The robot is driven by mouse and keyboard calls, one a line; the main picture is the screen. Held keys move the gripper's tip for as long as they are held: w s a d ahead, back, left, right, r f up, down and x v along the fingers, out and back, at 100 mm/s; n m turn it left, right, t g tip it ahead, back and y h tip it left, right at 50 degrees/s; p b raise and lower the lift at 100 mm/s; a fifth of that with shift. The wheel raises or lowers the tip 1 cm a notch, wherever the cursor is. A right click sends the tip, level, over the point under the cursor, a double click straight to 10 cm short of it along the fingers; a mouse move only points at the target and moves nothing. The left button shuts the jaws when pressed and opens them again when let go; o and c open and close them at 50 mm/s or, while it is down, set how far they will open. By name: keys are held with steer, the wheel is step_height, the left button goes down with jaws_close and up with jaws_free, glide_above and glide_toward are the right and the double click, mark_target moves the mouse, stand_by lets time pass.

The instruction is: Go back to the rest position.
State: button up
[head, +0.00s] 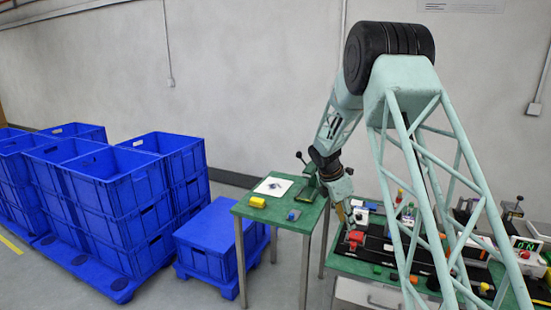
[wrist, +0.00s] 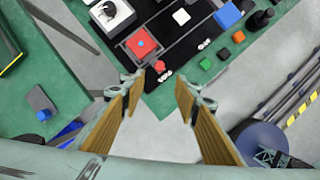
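My gripper (wrist: 152,112) shows in the wrist view with its two tan-padded fingers spread wide and nothing between them. It points down over the front edge of a green bench (wrist: 172,92), with grey floor visible between the fingers. In the head view my gripper (head: 341,212) hangs at the left end of the right green bench, close to a red fixture (head: 355,238). The red fixture also shows in the wrist view (wrist: 141,43), ahead of the fingertips and apart from them. My arm is bent, reaching forward and down.
A smaller green table (head: 284,223) with a yellow block (head: 258,202) and a white plate (head: 273,187) stands left of the bench. Stacked blue crates (head: 130,200) fill the left. Small coloured blocks (wrist: 224,54) lie on the bench. Floor between tables is narrow.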

steer(key=s+a+r+m+y, duration=0.3)
steer(key=s+r+m, duration=0.8)
steer(key=s+r, duration=1.8)
steer(key=s+a+m, duration=0.2)
steer(key=s+m, duration=0.1)
steer(key=s, duration=0.9)
steer(key=s+a+r+m+t, duration=0.1)
steer(key=s+a+m, duration=0.2)
steer(key=s, duration=0.9)
steer(key=s+a+m+t+y+b, duration=0.1)
steer(key=s+m, duration=0.3)
steer(key=s, duration=0.8)
steer(key=shift+s+a+r, duration=0.2)
steer(key=shift+a, duration=0.55)
